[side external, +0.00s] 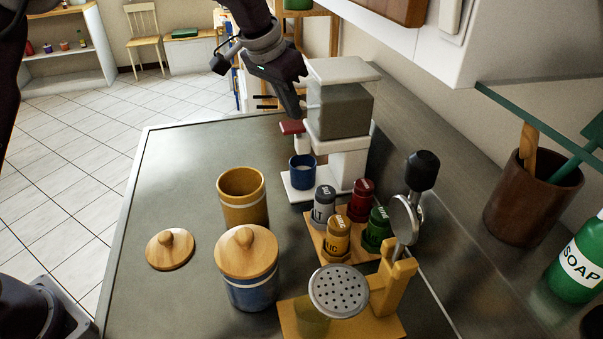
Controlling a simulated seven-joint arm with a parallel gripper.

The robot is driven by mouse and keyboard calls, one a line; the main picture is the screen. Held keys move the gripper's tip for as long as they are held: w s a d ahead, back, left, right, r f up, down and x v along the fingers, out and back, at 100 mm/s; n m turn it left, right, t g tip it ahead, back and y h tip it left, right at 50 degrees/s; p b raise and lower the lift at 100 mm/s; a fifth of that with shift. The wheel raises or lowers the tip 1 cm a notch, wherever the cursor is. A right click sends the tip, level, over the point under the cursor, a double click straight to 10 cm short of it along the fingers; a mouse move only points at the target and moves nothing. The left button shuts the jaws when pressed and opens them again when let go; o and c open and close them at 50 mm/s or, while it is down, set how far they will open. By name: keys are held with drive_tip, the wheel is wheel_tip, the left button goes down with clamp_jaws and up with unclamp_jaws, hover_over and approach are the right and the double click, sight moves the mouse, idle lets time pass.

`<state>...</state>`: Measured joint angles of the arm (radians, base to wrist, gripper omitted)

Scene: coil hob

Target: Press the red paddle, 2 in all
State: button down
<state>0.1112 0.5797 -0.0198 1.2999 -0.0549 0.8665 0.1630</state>
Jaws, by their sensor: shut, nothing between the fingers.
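The red paddle (291,127) sticks out from the left side of a white dispenser (352,128) with a grey translucent tank, at the far end of the counter. My gripper (296,112) is shut and empty, pointing down, with its tips right at the paddle's upper side. I cannot tell whether the tips touch the paddle or hover just above it. A blue cup (302,168) stands upright on the dispenser's white base below the paddle. Its inside shows something pale.
Spice jars (337,238) stand on a wooden rack in front of the dispenser. A yellow open canister (243,195), a lidded blue canister (250,290), a loose lid (170,249) and a wooden stand with a strainer (338,290) are nearer. The counter's left side is mostly clear.

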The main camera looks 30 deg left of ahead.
wheel_tip(320, 180, up, 4)
drive_tip(key=shift+r, duration=0.5)
drive_tip(key=shift+s+r, duration=0.1)
drive_tip(key=s+a+r+n, duration=0.1)
drive_tip(key=s+a+r, duration=0.2)
drive_tip(key=s, duration=0.7)
drive_tip(key=s+a+r+n, duration=0.1)
drive_tip(key=s+a+r, duration=0.15)
drive_tip(key=s, duration=0.75)
drive_tip(key=s+a+f, duration=0.1)
drive_tip(key=s+f, duration=0.2)
drive_tip(key=s, duration=0.6)
drive_tip(key=s+a+f+n+t+y, duration=0.1)
drive_tip(key=s+f, duration=0.3)
drive_tip(key=s, duration=0.5)
drive_tip(key=shift+a, duration=0.15)
